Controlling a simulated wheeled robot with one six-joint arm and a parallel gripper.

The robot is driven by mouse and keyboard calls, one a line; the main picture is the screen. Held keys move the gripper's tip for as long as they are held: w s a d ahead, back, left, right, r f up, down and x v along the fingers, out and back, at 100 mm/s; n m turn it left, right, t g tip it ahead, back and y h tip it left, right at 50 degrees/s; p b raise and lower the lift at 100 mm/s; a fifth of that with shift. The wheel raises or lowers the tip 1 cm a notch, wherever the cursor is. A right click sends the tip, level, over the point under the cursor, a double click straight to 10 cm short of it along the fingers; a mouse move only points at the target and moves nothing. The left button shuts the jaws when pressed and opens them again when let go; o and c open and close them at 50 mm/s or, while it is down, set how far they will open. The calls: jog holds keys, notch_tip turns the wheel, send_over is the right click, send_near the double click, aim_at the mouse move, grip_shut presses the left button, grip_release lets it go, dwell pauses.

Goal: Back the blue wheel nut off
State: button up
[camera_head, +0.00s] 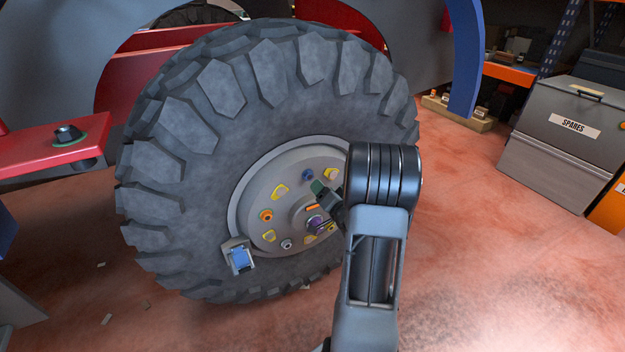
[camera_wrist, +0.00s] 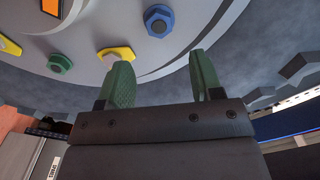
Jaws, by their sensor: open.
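The blue wheel nut (camera_head: 308,175) sits at the top of the grey hub (camera_head: 254,208) of a large knobbly tyre (camera_head: 187,120). In the wrist view the blue nut (camera_wrist: 158,20) is at the top, seated on the hub face. My gripper (camera_wrist: 162,72) is open and empty, its two green fingers apart on either side of the line to the nut and short of it. In the head view my gripper (camera_head: 322,188) is just below and right of the blue nut, and my arm hides the hub's right side.
Other nuts are an orange one (camera_head: 266,215), a grey one (camera_head: 286,244), a purple one (camera_head: 314,222) and a green one (camera_wrist: 60,62). Yellow markers (camera_head: 280,191) stand out between them. A blue-faced bracket (camera_head: 240,258) is at the rim's lower left. A SPARES case (camera_head: 565,130) stands right.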

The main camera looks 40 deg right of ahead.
aim_at(311, 176)
jog(key=w, duration=0.5)
jog(key=w+d, duration=0.1)
jog(key=w, duration=0.1)
jog(key=shift+w, duration=0.25)
jog(key=c, duration=0.9)
jog(key=shift+c, duration=0.2)
jog(key=shift+n+b, duration=0.3)
jog(key=shift+b, duration=0.35)
